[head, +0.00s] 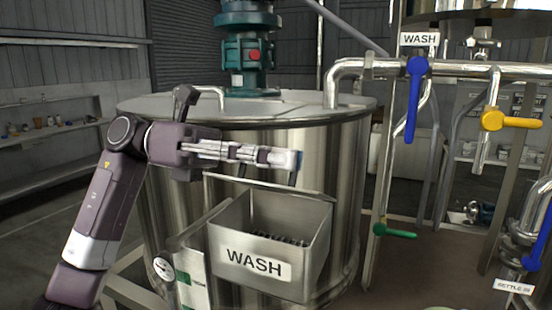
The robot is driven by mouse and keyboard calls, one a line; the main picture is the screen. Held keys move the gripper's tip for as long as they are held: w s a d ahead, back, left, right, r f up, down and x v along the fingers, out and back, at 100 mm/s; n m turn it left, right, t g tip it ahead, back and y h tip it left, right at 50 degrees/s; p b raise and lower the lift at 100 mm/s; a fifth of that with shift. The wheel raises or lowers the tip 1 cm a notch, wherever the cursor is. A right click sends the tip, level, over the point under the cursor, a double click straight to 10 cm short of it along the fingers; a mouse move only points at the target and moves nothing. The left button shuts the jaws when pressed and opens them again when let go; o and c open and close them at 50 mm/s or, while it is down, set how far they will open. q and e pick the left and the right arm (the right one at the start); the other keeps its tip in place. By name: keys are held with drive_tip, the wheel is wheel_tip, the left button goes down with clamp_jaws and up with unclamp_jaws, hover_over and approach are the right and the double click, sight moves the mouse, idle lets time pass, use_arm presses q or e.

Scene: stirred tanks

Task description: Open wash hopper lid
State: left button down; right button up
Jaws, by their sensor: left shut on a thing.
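The wash hopper (231,247) is a steel box with a WASH label on its front, fixed to the front of a large steel tank. Its top is open to view and a dark toothed row shows inside. The hopper lid (268,187) shows as a thin, nearly edge-on strip above the box, apart from its front rim. My left gripper (287,159) reaches in from the left above the lid. It is shut on the lid's dark handle (296,178), which is partly hidden by the fingers. My right gripper is not in view.
The steel tank (340,150) stands right behind the hopper, with a green motor (246,50) on top. Pipes with a blue valve handle (414,100) and a yellow one (510,121) are at the right. A green handle (396,232) sits lower, right of the hopper.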

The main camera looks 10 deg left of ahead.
use_arm(q)
drive_tip(key=c, duration=2.1)
unclamp_jaws()
drive_tip(key=shift+w, duration=0.15)
drive_tip(key=v, duration=1.2)
drive_tip(key=shift+a, duration=0.1)
